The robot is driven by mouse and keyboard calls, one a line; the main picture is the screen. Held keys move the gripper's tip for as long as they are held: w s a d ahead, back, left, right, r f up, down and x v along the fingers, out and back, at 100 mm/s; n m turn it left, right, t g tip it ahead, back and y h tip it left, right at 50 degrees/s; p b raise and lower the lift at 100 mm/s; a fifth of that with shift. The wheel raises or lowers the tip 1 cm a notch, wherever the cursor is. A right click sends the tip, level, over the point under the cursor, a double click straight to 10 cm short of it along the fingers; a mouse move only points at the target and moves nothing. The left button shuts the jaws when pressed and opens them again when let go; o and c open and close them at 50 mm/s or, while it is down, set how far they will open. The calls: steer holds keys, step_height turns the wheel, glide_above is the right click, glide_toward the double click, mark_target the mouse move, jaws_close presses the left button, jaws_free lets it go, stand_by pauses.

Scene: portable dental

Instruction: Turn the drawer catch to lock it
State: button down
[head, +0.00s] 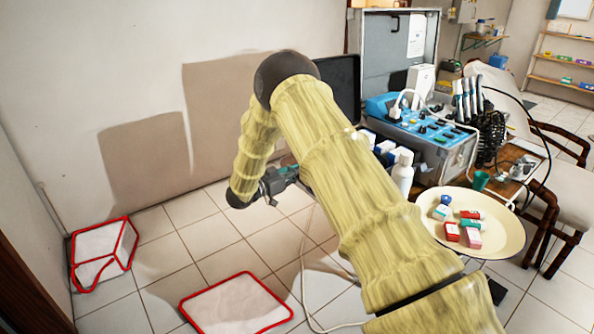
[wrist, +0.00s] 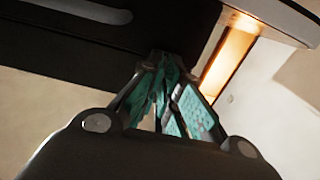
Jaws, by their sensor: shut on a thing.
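My gripper (head: 286,174) shows in the head view at the end of my bent arm, pointing right and partly behind an arm link. In the wrist view my gripper (wrist: 168,68) has its teal-padded fingers drawn together at the tips, against the underside of a dark panel (wrist: 70,35) with a long slot. It is shut on a small dark piece, apparently the drawer catch, which is mostly hidden between the tips. I cannot tell which way the catch is turned. In the head view my arm hides the catch and the drawer.
A blue-topped dental unit (head: 420,127), a white bottle (head: 403,175) and a round cream tray (head: 505,243) with small boxes stand right of my arm.

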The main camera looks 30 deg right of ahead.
steer(key=shift+a+f, duration=0.1)
steer(key=shift+f, duration=0.05)
steer(key=c, duration=1.6)
jaws_free()
steer(key=shift+c, duration=0.2)
steer(key=a, duration=1.1)
steer(key=shift+s+a, duration=0.4)
steer(key=shift+s, duration=0.05)
